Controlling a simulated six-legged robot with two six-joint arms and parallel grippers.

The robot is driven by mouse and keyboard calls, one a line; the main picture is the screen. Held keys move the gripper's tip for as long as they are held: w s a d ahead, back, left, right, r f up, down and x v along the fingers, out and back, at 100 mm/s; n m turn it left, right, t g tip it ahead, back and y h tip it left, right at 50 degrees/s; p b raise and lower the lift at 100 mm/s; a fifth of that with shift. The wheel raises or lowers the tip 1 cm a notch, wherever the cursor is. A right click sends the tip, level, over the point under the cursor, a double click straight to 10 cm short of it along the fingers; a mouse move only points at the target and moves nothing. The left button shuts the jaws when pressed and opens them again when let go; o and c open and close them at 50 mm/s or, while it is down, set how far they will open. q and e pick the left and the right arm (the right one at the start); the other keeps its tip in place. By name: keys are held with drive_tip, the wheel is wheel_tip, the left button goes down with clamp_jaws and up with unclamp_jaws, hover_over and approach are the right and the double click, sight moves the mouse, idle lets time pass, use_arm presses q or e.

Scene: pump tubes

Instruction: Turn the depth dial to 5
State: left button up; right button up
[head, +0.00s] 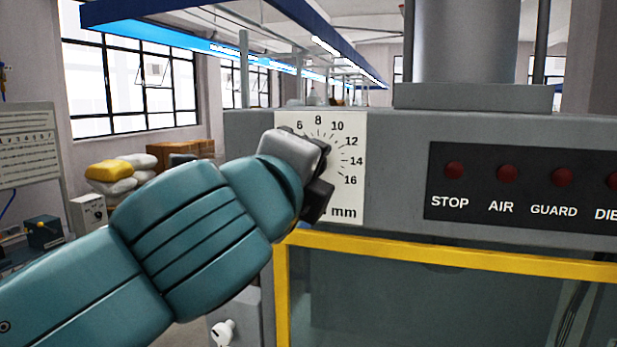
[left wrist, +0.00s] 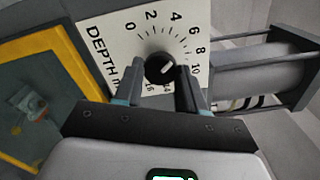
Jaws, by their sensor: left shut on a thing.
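The depth dial is a white scale plate (head: 348,205) on the grey machine front. It also shows in the left wrist view (left wrist: 112,45), with numbers from 0 to 16 around a round black knob (left wrist: 158,75). A short white mark on the knob points up and right, roughly between 6 and 8; the exact reading is hard to tell. My left gripper (head: 318,190) covers the knob and the low numbers in the head view. In the left wrist view its two fingers (left wrist: 160,70) stand on either side of the knob, shut on it. My right gripper is not in view.
Right of the dial is a black panel (head: 530,221) with red STOP, AIR and GUARD lamps. A yellow guard frame (head: 450,255) runs below it. Sacks (head: 120,172) and a bench lie at the left back. A small white knob (head: 222,331) sits low on the machine.

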use_arm(q)
drive_tip(key=shift+n, duration=0.7)
drive_tip(key=o, duration=1.1)
drive_tip(key=shift+s, duration=0.1)
drive_tip(key=shift+c, duration=0.2)
drive_tip(key=shift+s+a, duration=0.1)
drive_tip(key=b+v, duration=0.4)
drive_tip(key=v, duration=1.2)
drive_tip(key=shift+b, duration=0.35)
drive_tip(key=shift+s, duration=0.2)
